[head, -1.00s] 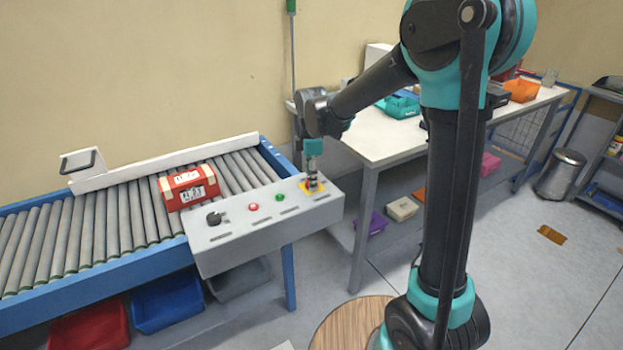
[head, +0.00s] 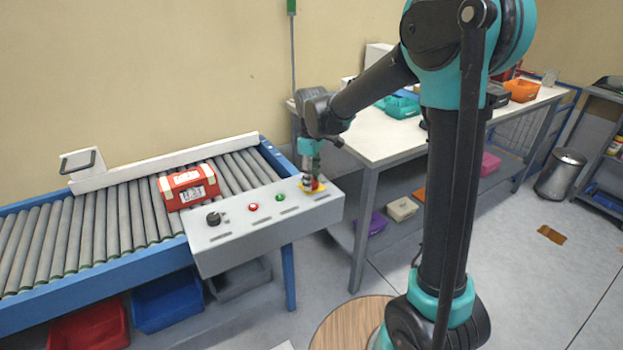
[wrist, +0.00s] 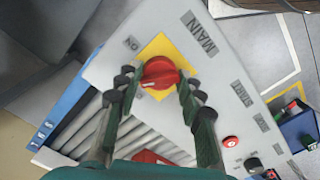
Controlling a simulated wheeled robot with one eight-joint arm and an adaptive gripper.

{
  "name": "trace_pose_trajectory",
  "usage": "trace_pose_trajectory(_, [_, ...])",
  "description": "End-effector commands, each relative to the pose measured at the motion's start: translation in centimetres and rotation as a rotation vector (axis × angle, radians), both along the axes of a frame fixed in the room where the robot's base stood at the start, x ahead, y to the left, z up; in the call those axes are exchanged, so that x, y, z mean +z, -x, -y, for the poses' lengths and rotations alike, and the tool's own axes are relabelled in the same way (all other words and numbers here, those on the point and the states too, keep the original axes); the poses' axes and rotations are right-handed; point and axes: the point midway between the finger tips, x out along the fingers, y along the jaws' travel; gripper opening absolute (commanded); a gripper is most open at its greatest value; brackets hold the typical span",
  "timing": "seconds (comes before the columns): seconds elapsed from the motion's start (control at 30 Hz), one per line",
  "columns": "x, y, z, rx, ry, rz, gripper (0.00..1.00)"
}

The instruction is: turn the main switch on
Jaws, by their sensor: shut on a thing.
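The main switch is a red knob (wrist: 160,72) on a yellow plate (wrist: 158,46), beside the word MAIN on the grey control panel (head: 225,255). A white mark on the knob's face points to the left in the wrist view, and the word ON stands up and left of it. In the head view the knob (head: 315,186) is partly covered by my gripper (head: 311,181), which points down at the panel's right end. My gripper, also in the wrist view (wrist: 156,84), has its fingers on both sides of the knob and is shut on it.
The panel also bears a green button (head: 280,198), a red button (head: 253,207) and a black knob (head: 214,218). A red box (head: 188,187) lies on the roller conveyor (head: 90,230). A white table (head: 395,140) stands behind on the right.

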Motion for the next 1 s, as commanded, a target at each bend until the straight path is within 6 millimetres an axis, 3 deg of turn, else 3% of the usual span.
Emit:
trace_pose_trajectory(0.6, [0.02, -0.04, -0.01, -0.583, 0.0, 0.0, 0.09])
trace_pose_trajectory(1.0, [0.02, -0.04, 0.0, -0.882, -0.001, 0.0, 0.09])
